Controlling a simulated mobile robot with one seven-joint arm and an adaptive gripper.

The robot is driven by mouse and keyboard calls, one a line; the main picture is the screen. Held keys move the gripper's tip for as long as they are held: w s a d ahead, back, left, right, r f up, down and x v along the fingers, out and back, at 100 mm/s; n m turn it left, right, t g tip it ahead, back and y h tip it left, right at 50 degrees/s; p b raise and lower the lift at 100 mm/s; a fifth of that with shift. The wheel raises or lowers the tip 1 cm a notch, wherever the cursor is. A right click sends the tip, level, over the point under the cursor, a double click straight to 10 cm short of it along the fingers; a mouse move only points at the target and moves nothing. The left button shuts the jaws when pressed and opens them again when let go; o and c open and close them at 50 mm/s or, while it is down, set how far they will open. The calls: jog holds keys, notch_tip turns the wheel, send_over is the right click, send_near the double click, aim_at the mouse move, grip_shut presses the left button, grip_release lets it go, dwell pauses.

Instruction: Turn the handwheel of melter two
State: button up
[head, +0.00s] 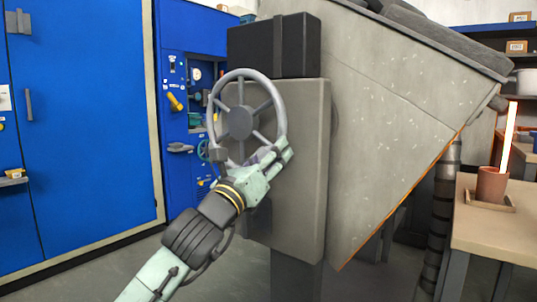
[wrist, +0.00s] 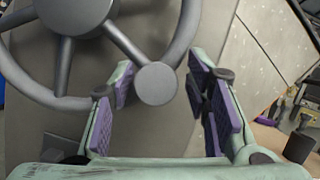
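A grey spoked handwheel (head: 281,104) stands upright on the front of a grey housing (head: 300,190) beside a large slanted grey body (head: 385,130). No number is readable on it. In the wrist view, the wheel (wrist: 188,28) shows its hub, spokes and a round knob (wrist: 157,84) at the lower right of the rim. My gripper (head: 272,153) is at the wheel's lower right. In the wrist view, my gripper (wrist: 160,78) is open, with its purple-padded fingers on either side of the knob. Gaps show on both sides, so neither pad visibly touches it.
A black box (head: 300,45) sits behind the wheel's top. Blue cabinets (head: 85,120) line the left. Open floor shows at the lower left.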

jog(key=shift+a, duration=0.1)
jog(key=shift+s+a+f, duration=0.15)
jog(key=shift+s+a, duration=0.15)
jog(key=shift+s, duration=0.05)
jog(key=v, duration=1.1)
jog(key=shift+d, duration=0.15)
